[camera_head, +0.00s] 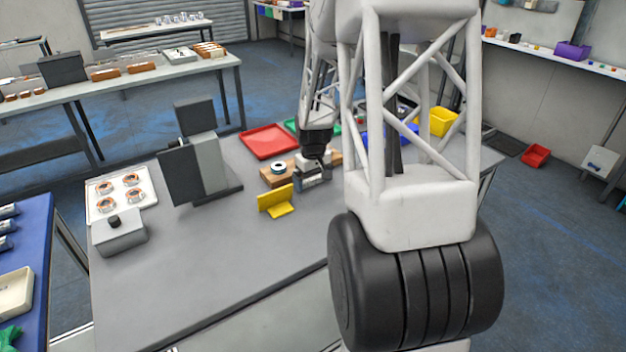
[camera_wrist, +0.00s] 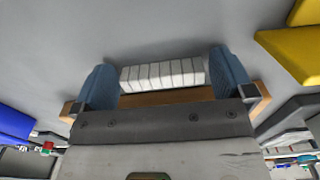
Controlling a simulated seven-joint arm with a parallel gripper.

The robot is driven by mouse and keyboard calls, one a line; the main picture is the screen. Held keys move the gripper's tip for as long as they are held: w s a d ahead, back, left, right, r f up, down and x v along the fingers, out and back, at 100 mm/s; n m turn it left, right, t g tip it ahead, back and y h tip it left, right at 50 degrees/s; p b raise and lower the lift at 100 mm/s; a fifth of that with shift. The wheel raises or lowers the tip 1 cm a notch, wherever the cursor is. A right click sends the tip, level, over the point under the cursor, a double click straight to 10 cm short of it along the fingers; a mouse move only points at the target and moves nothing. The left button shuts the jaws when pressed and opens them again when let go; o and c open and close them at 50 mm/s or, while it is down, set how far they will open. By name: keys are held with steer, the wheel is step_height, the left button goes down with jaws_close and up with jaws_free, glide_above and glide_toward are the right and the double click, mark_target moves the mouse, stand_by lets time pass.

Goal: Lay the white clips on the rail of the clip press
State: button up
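The white clips (camera_wrist: 163,75) form a short ribbed row between the two blue fingers of my gripper (camera_wrist: 165,80) in the wrist view. The fingers stand wide apart, and their inner faces appear to meet both ends of the row. In the head view my gripper (camera_head: 313,179) is low over the table, at the front right edge of a wooden board (camera_head: 274,179). The clips cannot be made out there. The board also shows behind the fingers in the wrist view (camera_wrist: 262,91). I cannot identify the clip press or its rail with certainty.
A yellow angled bracket (camera_head: 275,200) stands just left of my gripper, and a round roll (camera_head: 279,167) lies on the board. A red tray (camera_head: 269,141) is behind. A dark grey upright device (camera_head: 209,160) stands left. The table's front (camera_head: 215,270) is clear.

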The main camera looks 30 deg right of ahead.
mark_target(313, 180)
steer(key=shift+r, duration=0.15)
step_height(313, 180, up, 12)
stand_by(0.8)
stand_by(0.6)
steer(key=s+a+r+t, duration=0.1)
steer(key=s+a+r, duration=0.4)
steer(key=s+a, duration=0.35)
steer(key=s+a+r, duration=0.5)
steer(key=s+a, duration=0.3)
steer(key=a, duration=0.2)
steer(key=s+a, duration=0.4)
steer(key=s, duration=0.4)
steer(key=s+a+f+t, duration=0.1)
steer(key=s+a, duration=0.4)
steer(key=s, duration=0.4)
steer(key=shift+t, duration=0.3)
steer(key=shift+s, duration=0.1)
